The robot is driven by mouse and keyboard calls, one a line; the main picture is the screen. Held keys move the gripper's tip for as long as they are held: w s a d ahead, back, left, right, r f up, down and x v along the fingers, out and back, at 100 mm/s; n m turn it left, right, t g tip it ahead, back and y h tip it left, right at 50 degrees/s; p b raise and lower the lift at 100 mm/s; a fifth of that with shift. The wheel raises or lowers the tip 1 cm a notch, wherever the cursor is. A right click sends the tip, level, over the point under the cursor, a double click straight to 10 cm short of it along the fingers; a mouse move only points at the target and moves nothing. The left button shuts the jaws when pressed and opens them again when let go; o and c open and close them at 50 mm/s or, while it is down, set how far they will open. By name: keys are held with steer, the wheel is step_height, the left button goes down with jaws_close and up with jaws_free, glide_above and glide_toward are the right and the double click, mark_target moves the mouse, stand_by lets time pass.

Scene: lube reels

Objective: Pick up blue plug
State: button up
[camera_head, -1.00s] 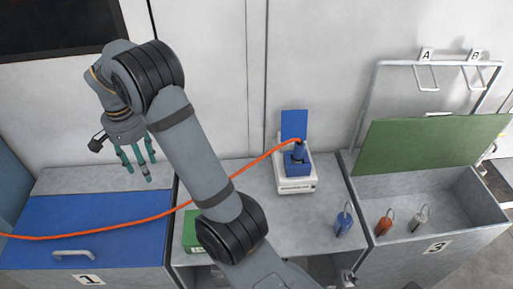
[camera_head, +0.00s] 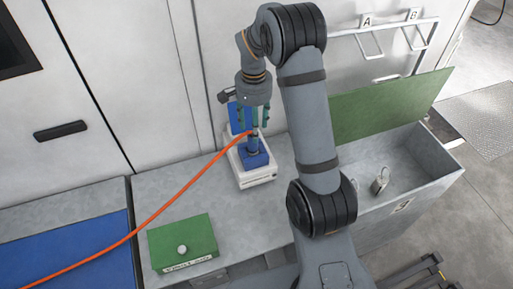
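The blue plug (camera_head: 253,145) stands upright in a blue block (camera_head: 255,160) on a small white unit (camera_head: 256,178) on the grey bench. The orange hose (camera_head: 160,204) meets the plug's upper part. My gripper (camera_head: 253,124) points down over the plug, with its green fingers apart on either side of the plug's top. I cannot tell whether the fingers touch it. A blue upright panel (camera_head: 236,117) of the unit shows behind the gripper.
A green box with a round knob (camera_head: 182,249) sits at the bench's front left. A blue lid (camera_head: 75,250) lies farther left. On the right, an open grey bin (camera_head: 430,171) with a raised green lid (camera_head: 392,108) holds a grey padlock-like item (camera_head: 379,183).

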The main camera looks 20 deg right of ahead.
mark_target(253, 147)
steer(key=shift+s+a+f+p, duration=0.15)
steer(key=shift+a+f+p, duration=0.2)
steer(key=shift+f, duration=0.25)
step_height(253, 147, down, 4)
steer(key=shift+f+p, duration=0.15)
steer(key=shift+p, duration=0.65)
steer(key=shift+d, duration=0.1)
steer(key=shift+c, duration=1.3)
jaws_close()
